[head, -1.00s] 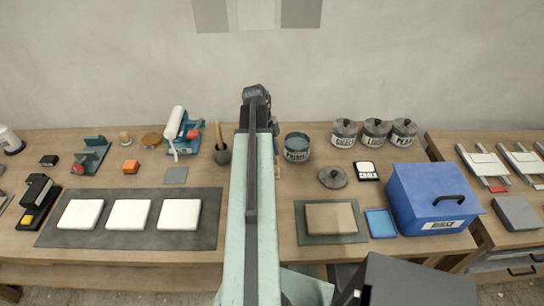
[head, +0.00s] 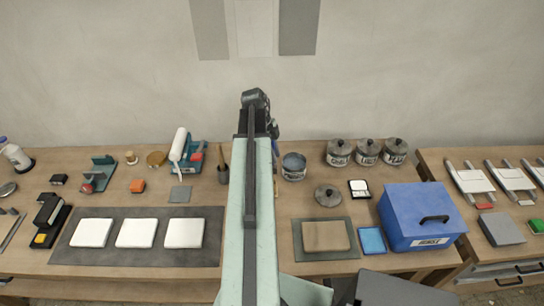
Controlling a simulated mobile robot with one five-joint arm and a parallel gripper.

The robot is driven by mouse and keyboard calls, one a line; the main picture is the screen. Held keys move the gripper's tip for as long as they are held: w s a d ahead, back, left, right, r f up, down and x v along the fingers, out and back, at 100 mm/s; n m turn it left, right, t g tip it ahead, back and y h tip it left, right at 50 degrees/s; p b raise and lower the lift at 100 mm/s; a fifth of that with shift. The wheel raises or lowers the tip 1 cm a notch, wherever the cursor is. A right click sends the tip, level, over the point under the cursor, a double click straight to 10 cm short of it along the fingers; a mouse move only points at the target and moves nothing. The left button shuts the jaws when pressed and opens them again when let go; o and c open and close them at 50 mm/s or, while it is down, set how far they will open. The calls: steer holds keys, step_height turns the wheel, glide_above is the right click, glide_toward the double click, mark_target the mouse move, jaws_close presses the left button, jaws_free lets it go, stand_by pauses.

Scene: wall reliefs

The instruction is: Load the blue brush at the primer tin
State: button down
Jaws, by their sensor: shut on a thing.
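The primer tin (head: 293,172) stands open on the bench, just right of my arm, with grey-blue primer showing inside. Its likely lid, a round grey one with a knob (head: 328,196), lies on the bench in front and to the right. My gripper (head: 273,130) shows only in part, at the right edge of my arm near its far end, above and left of the tin. It is shut on the blue brush (head: 276,148), of which a small bluish part shows beside the arm. The bristles are not clear, and my arm hides the rest.
Three lidded labelled tins (head: 367,152) stand at the back right. A blue box (head: 420,215) with a handle, a blue tray (head: 372,241) and a brown slab (head: 326,236) are in front. Three white tiles (head: 136,233) lie on a dark mat (head: 210,250) at left.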

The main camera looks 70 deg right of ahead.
steer(key=s+d+f+g+h+b, duration=0.1)
steer(key=s+d+g+h+b, duration=0.15)
steer(key=d, duration=0.75)
step_height(320, 180, down, 6)
steer(key=s+b, duration=0.1)
steer(key=b, duration=0.5)
steer(key=shift+s+a+f+b, duration=0.1)
steer(key=shift+f+b, duration=0.45)
steer(key=shift+b, duration=0.15)
stand_by(1.1)
step_height(320, 180, up, 7)
steer(key=p, duration=0.7)
steer(key=shift+s, duration=0.1)
